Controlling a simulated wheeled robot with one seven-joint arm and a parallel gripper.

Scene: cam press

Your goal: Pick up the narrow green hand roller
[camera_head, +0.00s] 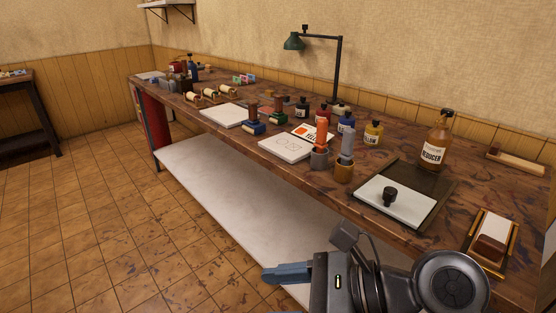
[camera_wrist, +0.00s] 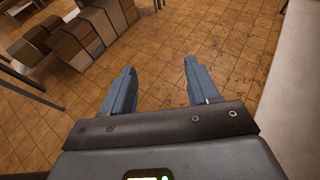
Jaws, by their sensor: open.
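A small tool with a green base and a brown upright handle (camera_head: 277,117) stands on the wooden workbench (camera_head: 365,152), around its middle. It is the greenest hand tool I can make out, but it is too small to tell whether it is the narrow green hand roller. A similar tool with a blue base (camera_head: 253,127) stands just left of it. My gripper (camera_head: 287,272) is at the lower middle of the head view, in front of the bench and far from these tools.
A pale lower shelf (camera_head: 235,185) juts below. Tiled floor is clear at left.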

